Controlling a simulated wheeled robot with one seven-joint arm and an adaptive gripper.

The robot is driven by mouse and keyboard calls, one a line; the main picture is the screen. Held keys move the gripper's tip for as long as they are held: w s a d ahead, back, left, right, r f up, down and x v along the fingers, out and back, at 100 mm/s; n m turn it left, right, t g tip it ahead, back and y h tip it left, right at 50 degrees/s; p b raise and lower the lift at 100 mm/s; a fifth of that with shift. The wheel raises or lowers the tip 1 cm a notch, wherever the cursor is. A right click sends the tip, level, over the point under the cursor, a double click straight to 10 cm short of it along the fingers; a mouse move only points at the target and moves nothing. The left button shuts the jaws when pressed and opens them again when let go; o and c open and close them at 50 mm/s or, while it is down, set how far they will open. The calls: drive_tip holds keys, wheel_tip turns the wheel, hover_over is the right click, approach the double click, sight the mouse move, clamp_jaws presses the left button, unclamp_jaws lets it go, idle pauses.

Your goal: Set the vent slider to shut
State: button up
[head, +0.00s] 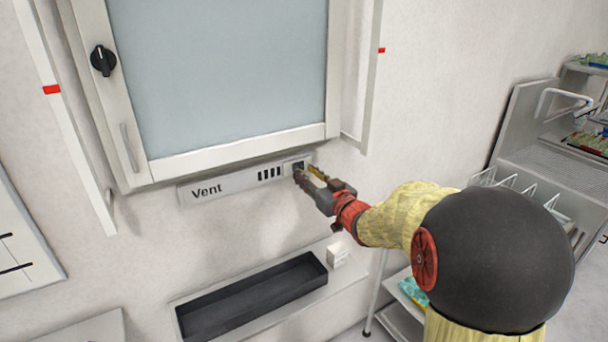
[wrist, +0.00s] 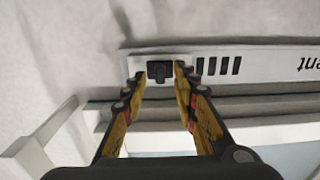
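The vent plate (head: 228,187) is a pale strip under the cabinet, printed "Vent", with several dark slots (head: 269,174) beside the slider. The vent slider is a small black knob (wrist: 159,71) in the wrist view, at the plate end away from the lettering. In the head view my gripper largely covers it. My gripper (head: 308,175) is at the plate's right end. In the wrist view its two fingers (wrist: 160,75) are apart, one on each side of the knob. A small gap seems to show on both sides; I cannot tell whether either finger touches it.
A cabinet with a pale blue-grey panel (head: 225,70) and a black dial (head: 103,60) is directly above the plate. Below is a ledge with a black tray (head: 250,300) and a small white box (head: 337,254). A rack (head: 560,150) stands at the right.

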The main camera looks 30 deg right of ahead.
drive_tip(key=shift+w, duration=0.9)
drive_tip(key=shift+c, duration=1.4)
drive_tip(key=c, duration=0.4)
clamp_jaws()
